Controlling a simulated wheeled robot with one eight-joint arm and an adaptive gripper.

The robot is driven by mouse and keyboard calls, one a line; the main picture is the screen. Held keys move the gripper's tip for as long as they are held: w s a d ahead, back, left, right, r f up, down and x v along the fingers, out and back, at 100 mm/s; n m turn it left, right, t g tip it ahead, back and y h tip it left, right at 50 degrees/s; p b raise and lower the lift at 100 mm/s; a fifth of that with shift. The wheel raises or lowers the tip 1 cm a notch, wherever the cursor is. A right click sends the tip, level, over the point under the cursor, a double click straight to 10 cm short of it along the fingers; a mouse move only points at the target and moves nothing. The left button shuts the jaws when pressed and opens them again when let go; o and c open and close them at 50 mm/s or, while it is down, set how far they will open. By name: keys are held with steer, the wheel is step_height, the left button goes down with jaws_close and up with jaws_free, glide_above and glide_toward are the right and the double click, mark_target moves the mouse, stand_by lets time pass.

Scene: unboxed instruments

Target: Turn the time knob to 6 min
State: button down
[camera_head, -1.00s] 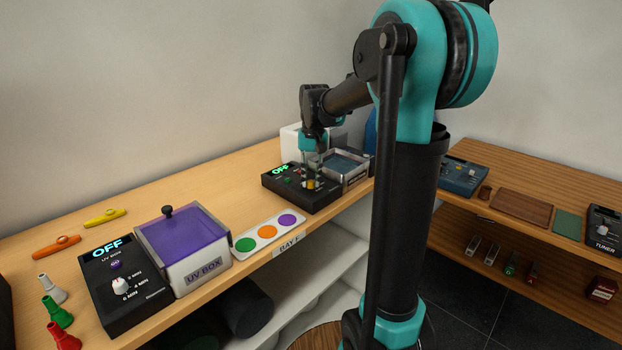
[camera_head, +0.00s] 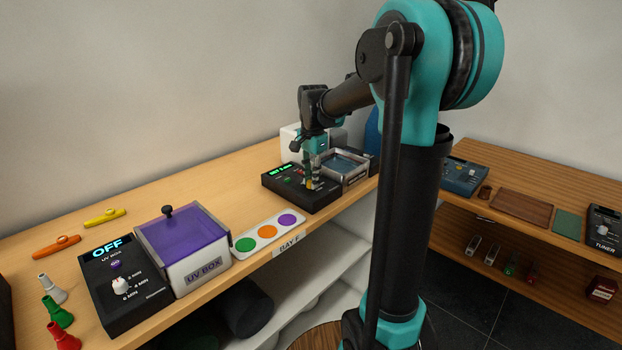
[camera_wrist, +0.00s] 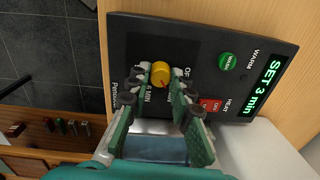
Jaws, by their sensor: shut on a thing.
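A yellow knob (camera_wrist: 161,73) sits on a black control box (camera_wrist: 205,40), seen in the wrist view. The same box shows in the head view (camera_head: 285,190) on the wooden counter. Its green display (camera_wrist: 265,87) reads "SET 3 min". My gripper (camera_wrist: 160,82) is shut on the yellow knob, one finger on each side; in the head view it (camera_head: 310,184) reaches down onto the box. The fingers partly hide the labels around the knob; a "MIN" label shows beside it. The box also has a green WARM button (camera_wrist: 228,62) and a red HEAT button (camera_wrist: 210,105).
A metal-rimmed tray unit (camera_head: 347,165) stands right beside the control box. Further left are a UV box (camera_head: 190,250) with its own controller (camera_head: 118,290) reading "OFF", and a card with coloured dots (camera_head: 268,232).

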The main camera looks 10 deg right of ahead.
steer(key=m, duration=0.5)
steer(key=shift+m, duration=0.3)
steer(key=m, duration=0.4)
steer(key=shift+m, duration=0.4)
steer(key=c, duration=1.3)
jaws_free()
steer(key=shift+c, duration=0.2)
step_height(320, 180, up, 12)
steer(key=shift+s+a, duration=0.15)
steer(key=shift+s, duration=0.1)
